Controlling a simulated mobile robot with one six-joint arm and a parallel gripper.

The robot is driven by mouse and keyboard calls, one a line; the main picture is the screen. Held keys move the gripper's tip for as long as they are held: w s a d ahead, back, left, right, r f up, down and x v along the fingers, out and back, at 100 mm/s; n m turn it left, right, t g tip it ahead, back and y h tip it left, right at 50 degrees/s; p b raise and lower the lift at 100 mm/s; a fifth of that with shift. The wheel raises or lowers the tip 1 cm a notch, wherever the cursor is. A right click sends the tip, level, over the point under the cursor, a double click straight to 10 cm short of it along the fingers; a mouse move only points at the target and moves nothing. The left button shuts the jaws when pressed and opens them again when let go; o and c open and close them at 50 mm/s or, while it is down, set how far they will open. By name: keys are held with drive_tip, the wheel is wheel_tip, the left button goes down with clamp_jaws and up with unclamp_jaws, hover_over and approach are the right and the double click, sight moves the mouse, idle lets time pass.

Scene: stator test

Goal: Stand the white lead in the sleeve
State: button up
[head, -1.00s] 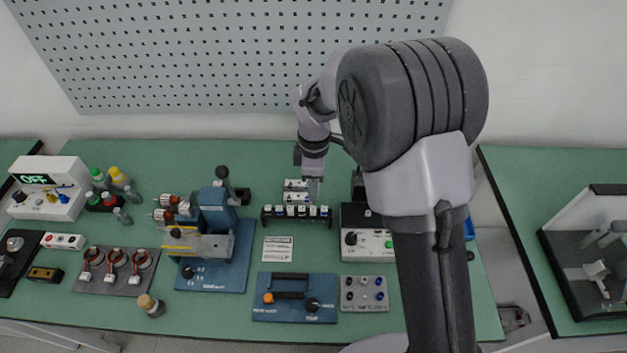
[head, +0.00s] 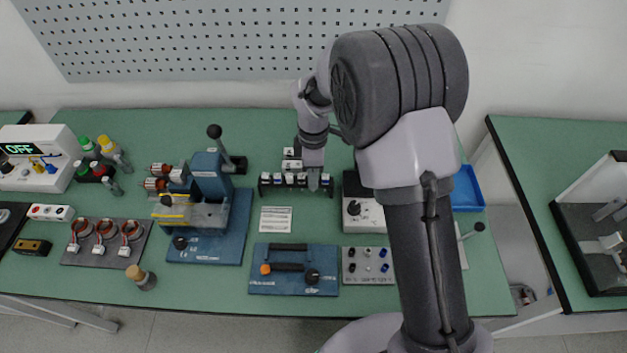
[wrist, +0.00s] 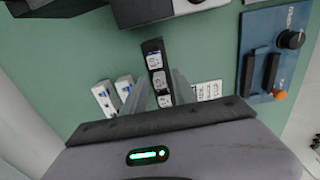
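A black rack (head: 262,187) with several white-fronted places stands mid-bench; part of it shows between my fingers in the wrist view (wrist: 151,47). My gripper (head: 314,183) points down at the rack's right part in the head view and hides some of it. In the wrist view my gripper (wrist: 161,86) has its two fingers apart, with no held thing visible between them. Small white blocks (head: 291,160) sit behind the rack; two pale blocks (wrist: 113,93) also show beside the left finger in the wrist view. I cannot tell which thing is the white lead or the sleeve.
A blue press (head: 208,190) stands left of the rack. A white printed card (head: 275,220) and a blue panel with a black handle (head: 293,285) lie in front. A grey-white box (head: 365,215) stands close on the right. A blue tray (head: 467,188) lies farther right.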

clamp_jaws()
wheel_tip(320, 180, up, 6)
drive_tip(key=p, duration=0.5)
drive_tip(key=shift+f, duration=0.1)
drive_tip(key=shift+d, duration=0.1)
